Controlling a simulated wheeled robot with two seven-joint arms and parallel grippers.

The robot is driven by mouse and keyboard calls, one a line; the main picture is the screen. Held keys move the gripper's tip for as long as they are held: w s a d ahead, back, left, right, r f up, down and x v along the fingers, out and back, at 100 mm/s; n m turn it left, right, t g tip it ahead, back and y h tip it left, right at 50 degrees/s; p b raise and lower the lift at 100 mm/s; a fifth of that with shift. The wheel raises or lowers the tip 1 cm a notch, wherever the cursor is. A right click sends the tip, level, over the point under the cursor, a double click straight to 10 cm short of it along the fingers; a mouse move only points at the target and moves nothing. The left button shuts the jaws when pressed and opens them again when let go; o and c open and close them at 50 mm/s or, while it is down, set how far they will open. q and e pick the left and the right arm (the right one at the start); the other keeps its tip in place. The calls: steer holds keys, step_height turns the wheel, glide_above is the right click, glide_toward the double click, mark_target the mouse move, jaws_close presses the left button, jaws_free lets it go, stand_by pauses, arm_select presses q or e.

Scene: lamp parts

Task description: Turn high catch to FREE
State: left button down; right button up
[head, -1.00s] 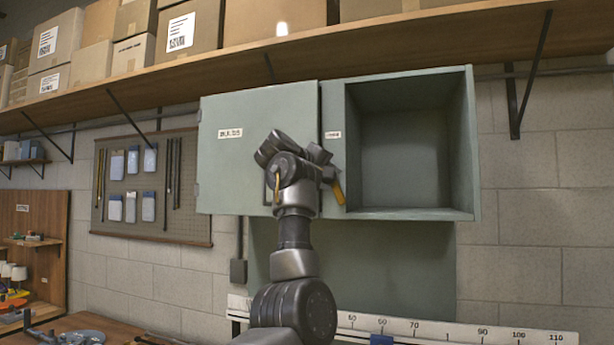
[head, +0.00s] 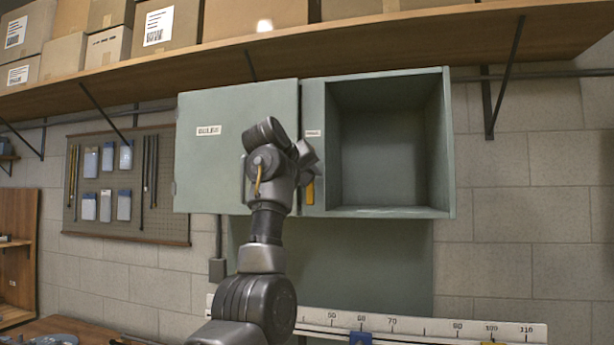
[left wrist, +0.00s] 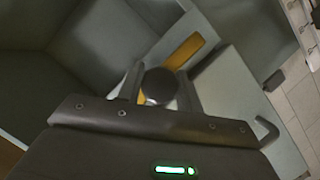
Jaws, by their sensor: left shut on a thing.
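The high catch is a yellow lever (head: 310,192) on the narrow frame strip between the closed door and the open compartment of the green wall cabinet (head: 240,105). In the head view the lever hangs about straight down, its upper part hidden by my gripper. In the left wrist view the yellow lever (left wrist: 187,50) sticks out past a round dark hub (left wrist: 160,84). My left gripper (head: 308,158) is at the catch, its fingers closed around the hub area in the left wrist view (left wrist: 158,88). A small label (head: 313,133) above the catch is too small to read. My right gripper is out of view.
The cabinet's right compartment (head: 385,140) is open and empty. A wooden shelf (head: 350,40) with cardboard boxes runs above. A door handle (left wrist: 267,130) shows in the left wrist view. A ruler rail (head: 420,328) lies below, and a tool pegboard (head: 130,215) hangs left.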

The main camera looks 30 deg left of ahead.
arm_select(q)
steer(key=shift+s+a+r, duration=0.1)
steer(key=shift+r, duration=0.3)
steer(key=c, duration=1.2)
jaws_free()
steer(key=shift+f, duration=0.1)
steer(key=shift+o, duration=1.3)
steer(key=shift+w+f, duration=0.1)
steer(key=shift+w, duration=0.1)
steer(key=shift+w+f, duration=0.15)
steer(key=shift+s+b, duration=0.5)
steer(key=shift+s, duration=0.1)
steer(key=b+v, duration=0.4)
steer(key=v, duration=0.5)
steer(key=shift+s+r, duration=0.25)
steer(key=shift+r, duration=0.05)
